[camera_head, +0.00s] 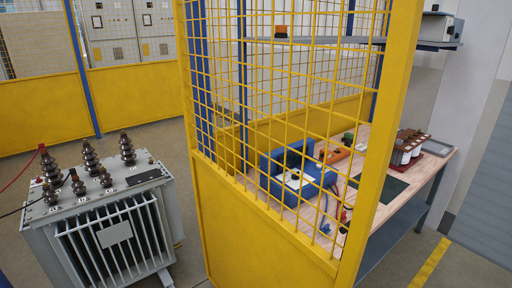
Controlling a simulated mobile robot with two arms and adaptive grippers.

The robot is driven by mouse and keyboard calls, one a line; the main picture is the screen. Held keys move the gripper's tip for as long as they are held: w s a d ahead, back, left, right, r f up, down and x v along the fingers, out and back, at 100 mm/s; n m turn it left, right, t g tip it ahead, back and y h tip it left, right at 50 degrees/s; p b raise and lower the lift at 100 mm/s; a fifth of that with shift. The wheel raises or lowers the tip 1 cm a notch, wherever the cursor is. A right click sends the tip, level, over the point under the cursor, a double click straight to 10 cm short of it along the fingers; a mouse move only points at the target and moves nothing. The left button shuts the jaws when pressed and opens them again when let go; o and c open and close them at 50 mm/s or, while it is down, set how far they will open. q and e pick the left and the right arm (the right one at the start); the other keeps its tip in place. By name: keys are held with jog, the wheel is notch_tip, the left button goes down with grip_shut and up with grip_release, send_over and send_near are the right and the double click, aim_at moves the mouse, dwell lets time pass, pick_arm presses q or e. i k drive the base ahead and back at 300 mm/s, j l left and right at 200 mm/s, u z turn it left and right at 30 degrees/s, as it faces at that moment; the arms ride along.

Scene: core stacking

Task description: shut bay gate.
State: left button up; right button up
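The bay gate (272,235) is a yellow framed panel, with wire mesh above and a solid yellow sheet below. It stands upright and angled in the middle of the head view, close to me. It stands between me and a workbench, which shows through its mesh. I cannot tell where its hinge or latch is. Its lower edge is cut off by the bottom of the view. Neither of my grippers shows in this view.
A grey transformer (115,230) with dark insulators stands left of the gate. Behind the gate, a wooden workbench (433,172) holds a blue device (270,172) and an orange box (333,152). Yellow fencing (40,115) runs along the back left. Grey floor shows between transformer and fence.

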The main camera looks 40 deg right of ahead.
aim_at(245, 243)
jog(key=k+l, duration=0.2)
jog(key=l, duration=0.2)
jog(key=k+l+u, duration=0.1)
jog(key=l, duration=0.3)
jog(key=k+l, duration=0.3)
jog(key=k+l+u, duration=0.1)
jog(key=l, duration=1.25)
jog(key=i+l+u, duration=0.1)
jog(key=l, duration=0.8)
